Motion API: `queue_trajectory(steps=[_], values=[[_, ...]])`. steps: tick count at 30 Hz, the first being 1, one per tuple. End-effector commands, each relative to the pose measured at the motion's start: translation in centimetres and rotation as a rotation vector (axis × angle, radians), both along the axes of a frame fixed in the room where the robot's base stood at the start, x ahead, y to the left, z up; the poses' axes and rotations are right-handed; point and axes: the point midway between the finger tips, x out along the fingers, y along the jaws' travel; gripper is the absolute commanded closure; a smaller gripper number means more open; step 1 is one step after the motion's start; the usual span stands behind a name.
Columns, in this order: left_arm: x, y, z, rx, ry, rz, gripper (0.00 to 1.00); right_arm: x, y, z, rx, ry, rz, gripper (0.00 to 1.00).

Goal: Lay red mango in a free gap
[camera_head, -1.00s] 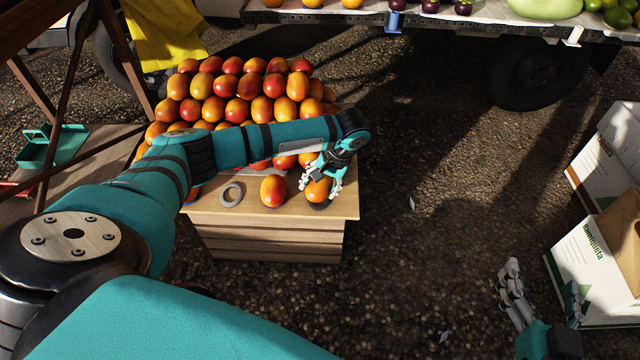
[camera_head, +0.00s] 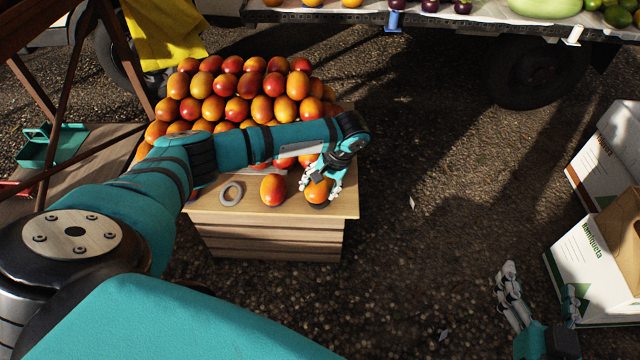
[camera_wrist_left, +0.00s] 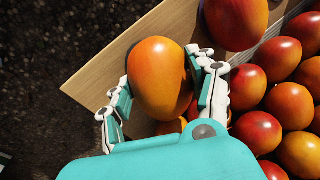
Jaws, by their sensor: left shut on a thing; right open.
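My left gripper (camera_head: 321,188) is shut on an orange-red mango (camera_head: 318,191) at the front right corner of the wooden stand. In the left wrist view the fingers of this gripper (camera_wrist_left: 165,85) lie on both sides of the mango (camera_wrist_left: 160,75). A second red-orange mango (camera_head: 273,190) lies on the bare front strip to the left, apart from the held one. A large pile of mangoes (camera_head: 240,85) covers the stand behind; my left arm hides part of it. My right gripper (camera_head: 540,298) is open and empty at the lower right, away from the stand.
The wooden stand (camera_head: 270,222) has a bare front strip with a grey ring (camera_head: 231,193) at its left. White cartons (camera_head: 590,255) stand at the right. A truck bed (camera_head: 430,18) with other fruit is at the back.

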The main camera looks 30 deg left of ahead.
Motion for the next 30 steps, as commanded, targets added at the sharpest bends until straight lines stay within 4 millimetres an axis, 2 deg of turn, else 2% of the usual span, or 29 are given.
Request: queue_trajectory(steps=[30], values=[[0.03, 0.02, -0.68, 0.000, -0.001, 0.001, 0.59, -0.26, -0.21, -0.74, -0.010, 0.043, -0.003, 0.21]])
